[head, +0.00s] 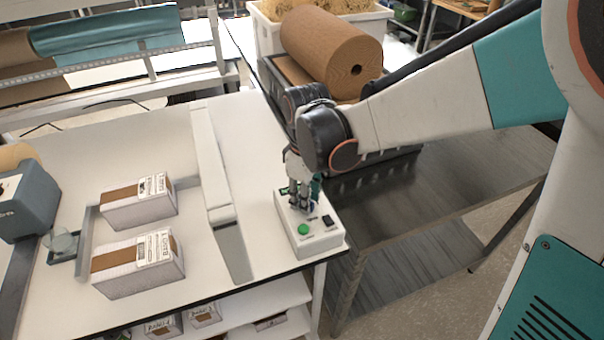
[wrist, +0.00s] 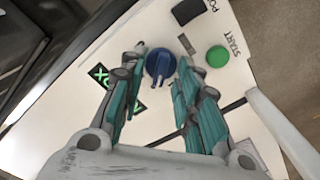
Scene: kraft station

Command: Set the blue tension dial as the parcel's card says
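The blue tension dial (wrist: 158,63) sits on a white control box (wrist: 75,100), with a pale pointer mark on its face. In the head view the control box (head: 318,243) stands at the table's right edge. My gripper (wrist: 163,56) is over the box, its teal fingertips on either side of the dial with small gaps; it looks open. Its fingers hide part of the panel and most of the dial in the head view (head: 303,194). Two white parcels, a rear one (head: 118,212) and a front one (head: 115,281), carry printed labels too small to read.
A green START button (wrist: 217,56) and a black power switch (wrist: 187,11) are close to the dial. A black patch with green lettering (wrist: 98,73) is partly behind a finger. A long white bar (head: 210,165) stands left of the box. A brown paper roll (head: 332,55) is behind.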

